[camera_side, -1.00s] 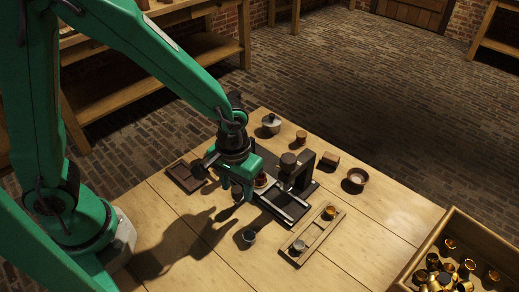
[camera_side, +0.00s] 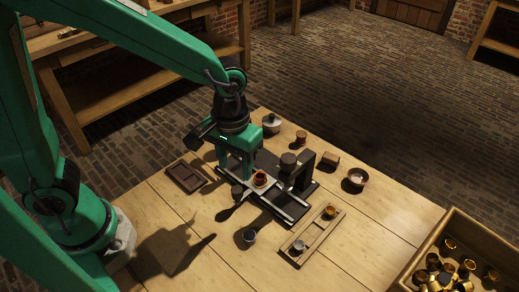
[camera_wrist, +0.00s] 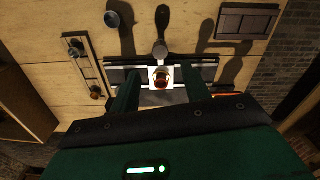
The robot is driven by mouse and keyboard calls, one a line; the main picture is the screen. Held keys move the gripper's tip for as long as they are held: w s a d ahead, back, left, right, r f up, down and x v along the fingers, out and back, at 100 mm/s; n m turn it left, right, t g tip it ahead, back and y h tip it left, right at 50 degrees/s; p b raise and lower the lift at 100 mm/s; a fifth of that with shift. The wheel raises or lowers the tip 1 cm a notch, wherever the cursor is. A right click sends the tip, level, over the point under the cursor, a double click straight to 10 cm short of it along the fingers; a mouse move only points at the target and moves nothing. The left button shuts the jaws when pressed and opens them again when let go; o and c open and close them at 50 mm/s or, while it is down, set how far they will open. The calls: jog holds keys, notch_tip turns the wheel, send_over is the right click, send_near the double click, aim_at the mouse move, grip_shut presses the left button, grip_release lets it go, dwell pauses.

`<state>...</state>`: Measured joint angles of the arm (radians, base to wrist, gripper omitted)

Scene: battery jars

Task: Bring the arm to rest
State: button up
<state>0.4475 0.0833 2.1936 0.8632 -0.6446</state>
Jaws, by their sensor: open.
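My green gripper (camera_side: 236,172) is open and empty, above the left part of a dark fixture with pale rails (camera_side: 290,205). A small reddish jar with a gold-coloured rim (camera_side: 260,178) sits on a pale square on that fixture, beside my fingers in the side view. In the wrist view my gripper (camera_wrist: 160,92) has its two fingers well apart, and the jar (camera_wrist: 161,76) shows in the gap, below and clear of both. A dark knob-ended piece (camera_side: 237,191) stands by the fixture's near left side.
A wooden rack (camera_side: 313,238) holds two small cups. A metal cup (camera_side: 249,236) stands left of it. A dark tray (camera_side: 186,177) lies at the left. A lidded pot (camera_side: 271,123) and bowl (camera_side: 357,178) stand behind. A crate (camera_side: 425,262) of gold jars is at right.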

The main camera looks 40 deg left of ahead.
jog(key=shift+r, duration=0.1)
jog(key=s+a+r+m+t, duration=0.1)
jog(key=s+a+r+t, duration=0.1)
jog(key=s+a+r, duration=0.2)
jog(key=s+a+r+m+t, duration=0.1)
jog(key=s+a+r+t, duration=0.2)
jog(key=a+r, duration=0.5)
jog(key=shift+s+a+t, duration=0.3)
jog(key=shift+s+a, duration=0.1)
jog(key=shift+a, duration=0.85)
